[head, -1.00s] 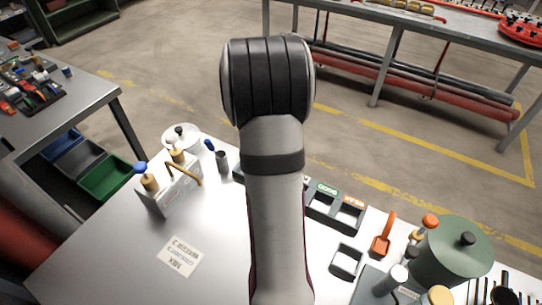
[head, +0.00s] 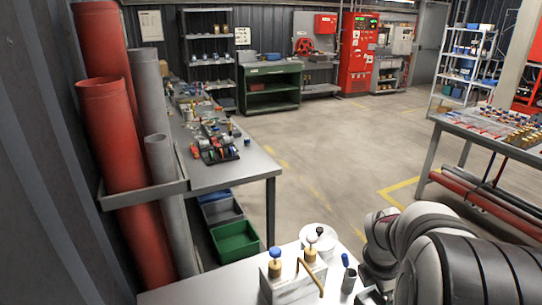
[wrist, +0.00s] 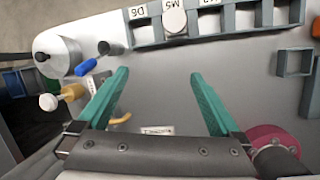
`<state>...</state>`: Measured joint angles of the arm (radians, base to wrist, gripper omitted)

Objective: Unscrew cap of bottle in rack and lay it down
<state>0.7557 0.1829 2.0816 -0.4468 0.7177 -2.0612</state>
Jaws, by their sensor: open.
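My gripper (wrist: 160,73) shows in the wrist view with its two green fingers spread wide and nothing between them. A long grey rack (wrist: 215,24) with compartments lies beyond the fingertips. A round white top (wrist: 174,20), possibly a capped bottle seen from above, sits in its compartment beside a printed label. The fingers are apart from it. In the head view a pale block (head: 290,283) at the bottom holds brass-coloured fittings, one with a blue top (head: 275,253) and one with a white top (head: 311,237). My gripper is out of the head view.
A white lidded pot (head: 320,240) stands behind the block, with a grey cup (head: 349,279) to its right. In the wrist view a blue-ended item (wrist: 85,67) lies left of the fingers. A pink round object (wrist: 270,138) is at lower right. Bare tabletop (wrist: 250,85) lies between.

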